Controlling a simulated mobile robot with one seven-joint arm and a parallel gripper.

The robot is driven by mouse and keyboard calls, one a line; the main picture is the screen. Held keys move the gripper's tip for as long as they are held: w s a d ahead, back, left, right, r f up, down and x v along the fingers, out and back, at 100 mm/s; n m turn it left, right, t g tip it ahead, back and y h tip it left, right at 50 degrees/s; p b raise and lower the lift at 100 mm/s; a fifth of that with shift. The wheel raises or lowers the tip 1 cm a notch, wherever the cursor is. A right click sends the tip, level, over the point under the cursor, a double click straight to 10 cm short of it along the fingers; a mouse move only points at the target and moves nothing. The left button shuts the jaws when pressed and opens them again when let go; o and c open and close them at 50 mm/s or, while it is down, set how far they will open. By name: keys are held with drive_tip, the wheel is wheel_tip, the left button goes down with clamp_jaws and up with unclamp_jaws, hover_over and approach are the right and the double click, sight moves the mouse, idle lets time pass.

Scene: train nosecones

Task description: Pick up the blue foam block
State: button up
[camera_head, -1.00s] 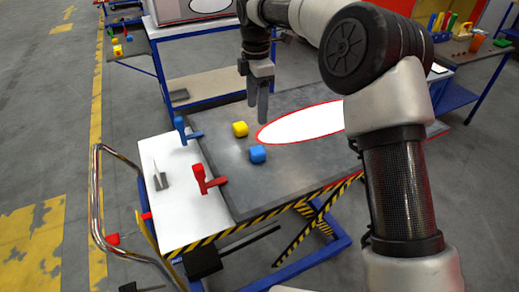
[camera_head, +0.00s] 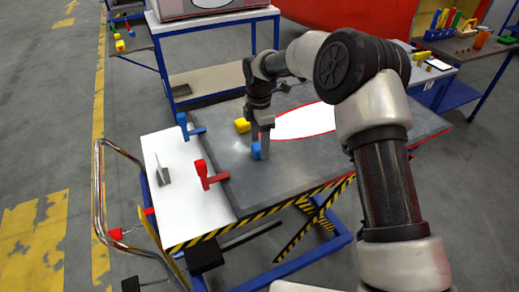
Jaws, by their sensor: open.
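The blue foam block (camera_head: 256,151) sits on the grey top of the lift table (camera_head: 300,170), right of the red clamp. My gripper (camera_head: 261,147) points straight down at the block, with its fingertips at the block's height. The jaws are open. The fingers hide part of the block, and I cannot tell whether they touch it.
A red-rimmed white oval (camera_head: 305,122) is on the tabletop. A red clamp (camera_head: 209,175) and a blue clamp (camera_head: 187,128) stand at the left edge. The front tabletop is clear.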

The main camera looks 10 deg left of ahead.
wheel_tip(320, 180, down, 2)
drive_tip(key=shift+c, duration=0.2)
drive_tip(key=c, duration=1.1)
drive_tip(key=shift+r, duration=0.1)
